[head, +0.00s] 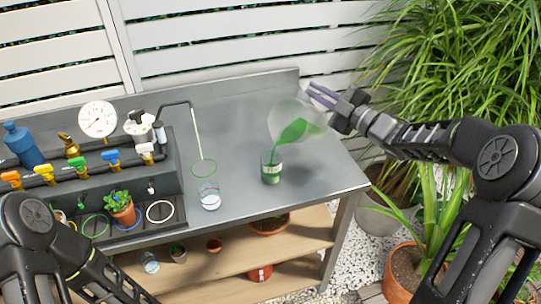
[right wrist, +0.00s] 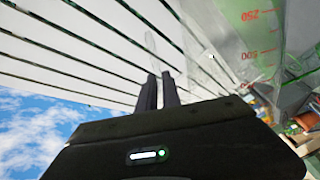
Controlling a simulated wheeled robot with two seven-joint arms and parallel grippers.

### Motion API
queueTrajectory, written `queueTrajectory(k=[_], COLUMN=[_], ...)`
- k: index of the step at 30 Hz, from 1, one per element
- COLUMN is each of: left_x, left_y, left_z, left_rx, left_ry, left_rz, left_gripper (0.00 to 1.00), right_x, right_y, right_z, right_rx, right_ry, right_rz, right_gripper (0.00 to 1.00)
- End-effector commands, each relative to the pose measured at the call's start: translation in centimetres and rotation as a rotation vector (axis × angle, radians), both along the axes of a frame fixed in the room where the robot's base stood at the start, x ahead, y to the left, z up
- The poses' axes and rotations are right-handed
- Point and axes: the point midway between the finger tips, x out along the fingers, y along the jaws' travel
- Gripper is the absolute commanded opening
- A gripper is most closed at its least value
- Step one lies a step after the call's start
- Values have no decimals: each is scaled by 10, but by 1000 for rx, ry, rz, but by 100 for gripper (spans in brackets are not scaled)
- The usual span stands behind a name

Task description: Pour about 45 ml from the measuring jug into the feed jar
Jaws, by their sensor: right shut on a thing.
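My right gripper (head: 328,97) is shut on the clear measuring jug (head: 312,112). It also shows in the right wrist view (right wrist: 159,90), where the jug's wall (right wrist: 255,30) carries red scale marks. The jug is tilted steeply to the left, with green liquid gathered toward its lip. The lip is just above the clear feed jar (head: 271,168), and green reaches down from it toward the jar's mouth. The jar stands upright on the bench with green inside and a label on its side; the exact level is too small to read. My left gripper is outside the view.
A glass (head: 209,196) with pale content stands on the metal bench (head: 240,120), left of the jar. Valves and a gauge (head: 97,119) fill the left. A leafy plant (head: 450,70) stands at right.

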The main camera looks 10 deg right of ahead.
Motion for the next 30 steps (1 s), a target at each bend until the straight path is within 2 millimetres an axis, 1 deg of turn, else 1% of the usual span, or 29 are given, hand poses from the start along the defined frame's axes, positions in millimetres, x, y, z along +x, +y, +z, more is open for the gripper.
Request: queueTrajectory(k=[1, 2, 3, 5, 21, 30], left_x=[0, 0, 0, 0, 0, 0], left_y=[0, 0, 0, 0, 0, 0], left_z=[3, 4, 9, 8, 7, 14], left_rx=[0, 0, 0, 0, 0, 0], left_ry=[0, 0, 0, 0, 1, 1], left_rz=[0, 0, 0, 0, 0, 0], left_gripper=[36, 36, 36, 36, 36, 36], right_x=[7, 10, 13, 14, 14, 21], right_y=[-11, -16, -20, -22, -22, -33], right_z=[-19, -27, -27, -30, -30, -37], right_rx=[96, 148, 192, 216, 213, 304], right_ry=[65, 96, 121, 133, 132, 185], right_rz=[-3, -2, -2, 0, -1, -1], right_gripper=[0, 0, 0, 0, 0, 0])
